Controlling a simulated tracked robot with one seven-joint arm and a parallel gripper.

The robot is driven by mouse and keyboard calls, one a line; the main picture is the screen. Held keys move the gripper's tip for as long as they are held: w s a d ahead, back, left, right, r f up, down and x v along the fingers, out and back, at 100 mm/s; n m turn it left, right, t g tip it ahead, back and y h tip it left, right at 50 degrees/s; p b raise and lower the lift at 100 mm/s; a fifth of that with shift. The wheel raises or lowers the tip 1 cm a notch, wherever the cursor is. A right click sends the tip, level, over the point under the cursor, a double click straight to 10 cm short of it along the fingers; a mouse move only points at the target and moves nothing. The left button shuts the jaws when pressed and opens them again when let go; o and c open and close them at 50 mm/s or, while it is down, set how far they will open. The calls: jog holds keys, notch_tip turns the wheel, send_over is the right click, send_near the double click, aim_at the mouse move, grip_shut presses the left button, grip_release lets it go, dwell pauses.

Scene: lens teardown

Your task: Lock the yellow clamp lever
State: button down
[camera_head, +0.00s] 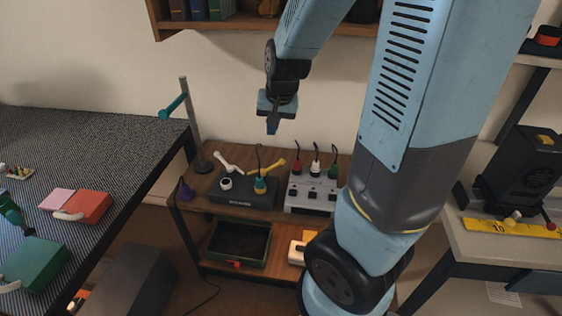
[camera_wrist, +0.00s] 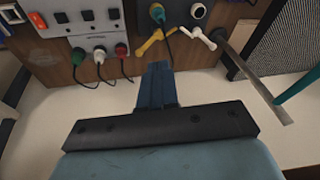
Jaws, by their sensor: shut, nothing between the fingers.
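The yellow clamp lever (camera_head: 276,164) is on the dark clamp block (camera_head: 228,196) on the wooden table. It also shows in the wrist view (camera_wrist: 150,42), just beyond my fingertips. A white lever (camera_head: 227,161) stands to its left in the head view, and it shows right of the yellow one in the wrist view (camera_wrist: 203,38). A green connector (camera_head: 260,186) with a dark cable sits by the yellow lever. My gripper (camera_head: 272,129) is shut and empty, pointing down above the table and apart from the levers. It shows in the wrist view (camera_wrist: 158,68) too.
A grey panel (camera_head: 312,196) with red, white and green plugs stands right of the block. A post with a teal arm (camera_head: 174,107) rises at the table's left. A green bin (camera_head: 238,244) is on the lower shelf. A patterned table (camera_head: 110,140) is at left.

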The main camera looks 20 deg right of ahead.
jog(key=w+d+f+m+h, duration=0.1)
jog(key=w+f, duration=0.1)
jog(key=f, duration=0.4)
jog(key=w+d+f+m+h, duration=0.1)
jog(key=w+d+f, duration=0.1)
jog(key=f, duration=0.4)
jog(key=shift+w+d+g, duration=0.15)
jog(key=shift+g, duration=0.25)
jog(key=shift+f, duration=0.25)
jog(key=w+d+f, duration=0.3)
jog(key=w+f, duration=0.2)
jog(key=f, duration=0.5)
jog(key=shift+w+d, duration=0.35)
jog(key=shift+w, duration=0.05)
